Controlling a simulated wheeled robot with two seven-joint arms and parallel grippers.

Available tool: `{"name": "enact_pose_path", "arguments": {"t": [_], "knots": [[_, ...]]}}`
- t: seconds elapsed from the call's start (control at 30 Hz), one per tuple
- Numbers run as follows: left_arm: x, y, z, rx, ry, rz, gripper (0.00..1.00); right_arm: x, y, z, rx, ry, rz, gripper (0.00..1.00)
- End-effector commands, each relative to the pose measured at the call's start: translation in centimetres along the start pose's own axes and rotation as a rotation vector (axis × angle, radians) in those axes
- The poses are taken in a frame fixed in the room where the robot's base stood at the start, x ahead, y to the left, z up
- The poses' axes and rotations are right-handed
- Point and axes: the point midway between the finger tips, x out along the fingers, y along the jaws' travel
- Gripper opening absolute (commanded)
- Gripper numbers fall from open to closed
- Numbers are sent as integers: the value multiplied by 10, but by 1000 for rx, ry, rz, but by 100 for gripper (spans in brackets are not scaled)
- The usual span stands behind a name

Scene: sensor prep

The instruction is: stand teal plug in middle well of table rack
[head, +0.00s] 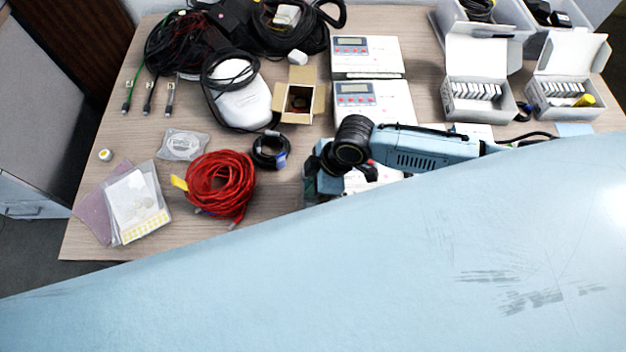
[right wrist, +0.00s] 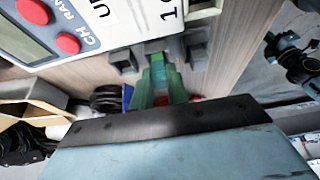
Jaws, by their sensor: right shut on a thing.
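My right gripper (head: 318,184) is over the table, left of the white meters' lower end. In the right wrist view its greenish fingers (right wrist: 157,82) are shut on the teal plug (right wrist: 157,62). The plug lies between two grey blocks of the table rack, a left one (right wrist: 122,61) and a right one (right wrist: 196,46), in line with the middle well. The fingers hide much of the plug and the well, so I cannot tell whether its end is inside or just above. In the head view plug and rack are hidden by my arm.
White meters (head: 372,100) stand close to the right gripper. A black cable coil (head: 270,152), a red cable coil (head: 220,187) and an open cardboard box (head: 299,97) lie to its left. White boxes (head: 478,110) stand at right. My pale-blue body part covers the front.

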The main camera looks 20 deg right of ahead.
Motion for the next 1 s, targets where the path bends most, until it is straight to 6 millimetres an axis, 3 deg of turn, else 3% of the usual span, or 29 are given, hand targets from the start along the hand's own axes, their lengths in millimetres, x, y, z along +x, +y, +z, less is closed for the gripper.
{"name": "enact_pose_path", "arguments": {"t": [0.67, 0.7, 0.8, 0.87, 1.0], "knots": [[-2, 0, 0, 0, 0, 0, 0, 3, 0, 1, 0, 0, 0, 0], [-2, 0, 0, 0, 0, 0, 0, 3, 0, 1, 0, 0, 0, 19], [-2, 0, 0, -1, 0, 0, 0, 3, 0, 1, 0, 0, 0, 33], [-2, 0, 0, -1, 0, 0, 0, 3, 0, 1, 0, 0, 0, 40], [-2, 0, 0, 0, 0, 0, 0, 3, 0, 1, 0, 0, 0, 41]]}}
